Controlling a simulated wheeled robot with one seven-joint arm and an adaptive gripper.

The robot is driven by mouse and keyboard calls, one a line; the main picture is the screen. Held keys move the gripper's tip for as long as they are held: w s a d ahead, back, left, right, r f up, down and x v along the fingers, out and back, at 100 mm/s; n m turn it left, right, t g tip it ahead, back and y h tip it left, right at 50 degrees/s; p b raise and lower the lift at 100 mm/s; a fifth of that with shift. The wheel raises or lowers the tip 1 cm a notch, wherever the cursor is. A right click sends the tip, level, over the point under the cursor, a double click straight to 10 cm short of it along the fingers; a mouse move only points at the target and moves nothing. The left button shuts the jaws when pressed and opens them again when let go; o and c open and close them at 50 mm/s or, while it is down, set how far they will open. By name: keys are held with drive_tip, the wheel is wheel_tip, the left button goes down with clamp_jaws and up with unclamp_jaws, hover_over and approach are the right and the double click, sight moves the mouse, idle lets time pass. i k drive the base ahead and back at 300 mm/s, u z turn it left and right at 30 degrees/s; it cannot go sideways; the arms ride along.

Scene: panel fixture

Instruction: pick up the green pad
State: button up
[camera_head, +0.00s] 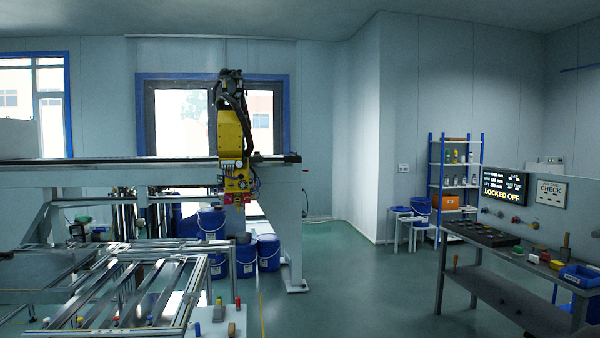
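Another small green item (518,250) lies farther back on the same bench. Both are too small to tell their exact shape. My gripper is not in view.
A display (503,193) reading "LOCKED OFF" is above the bench. A metal frame table (150,290) fills the left front, with a yellow machine (232,135) on a gantry behind. The middle floor (350,290) is clear.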

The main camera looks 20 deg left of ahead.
sight(519, 250)
drive_tip(key=z, duration=0.15)
drive_tip(key=i, duration=0.85)
drive_tip(key=z, duration=0.35)
drive_tip(key=i, duration=3.95)
drive_tip(key=u, duration=0.3)
